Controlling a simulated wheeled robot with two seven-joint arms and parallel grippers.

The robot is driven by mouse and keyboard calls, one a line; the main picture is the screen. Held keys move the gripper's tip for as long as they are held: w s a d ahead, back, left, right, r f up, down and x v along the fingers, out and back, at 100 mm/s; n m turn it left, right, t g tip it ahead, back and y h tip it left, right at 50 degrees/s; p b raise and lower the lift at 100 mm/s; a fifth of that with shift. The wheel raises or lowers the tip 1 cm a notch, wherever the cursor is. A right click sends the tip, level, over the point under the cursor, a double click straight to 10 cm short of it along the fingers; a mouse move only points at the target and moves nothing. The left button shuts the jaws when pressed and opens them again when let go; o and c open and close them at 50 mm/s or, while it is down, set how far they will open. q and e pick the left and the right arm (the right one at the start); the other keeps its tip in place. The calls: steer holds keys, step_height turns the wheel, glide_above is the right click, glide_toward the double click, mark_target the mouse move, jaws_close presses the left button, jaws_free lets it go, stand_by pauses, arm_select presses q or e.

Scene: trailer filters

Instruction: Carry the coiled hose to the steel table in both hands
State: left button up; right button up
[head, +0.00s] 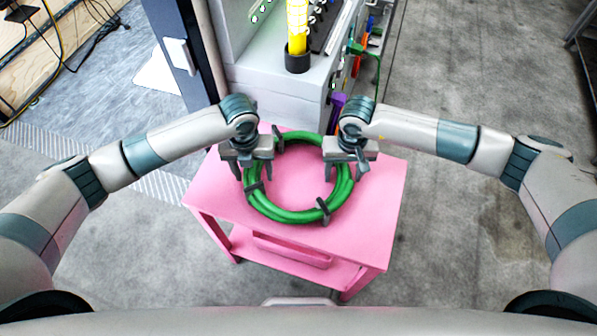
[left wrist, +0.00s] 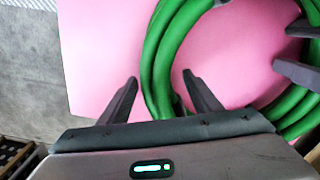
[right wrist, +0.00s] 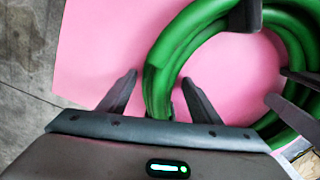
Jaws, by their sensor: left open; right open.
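A green coiled hose (head: 291,216), bound with several dark clips, lies flat on a pink table (head: 367,215). My left gripper (head: 250,176) is open at the coil's left side, and my right gripper (head: 347,167) is open at its right side. In the left wrist view the hose (left wrist: 160,60) passes between the open fingers (left wrist: 160,92). In the right wrist view the hose (right wrist: 165,65) likewise passes between the open fingers (right wrist: 158,88). Whether the fingers touch the hose is unclear. No steel table can be made out for certain; a dark metal frame (head: 582,40) shows at the top right edge.
A grey cabinet (head: 275,85) stands right behind the pink table, with a yellow cylinder (head: 297,25) in a black holder on top. Several hanging tools and a purple item (head: 338,102) are beside it. Open concrete floor (head: 470,75) lies to the right.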

mark_target(345, 166)
arm_select(q)
jaws_close()
arm_select(e)
jaws_close()
arm_select(q)
steer(key=shift+r, duration=0.2)
arm_select(e)
steer(key=shift+r, duration=0.15)
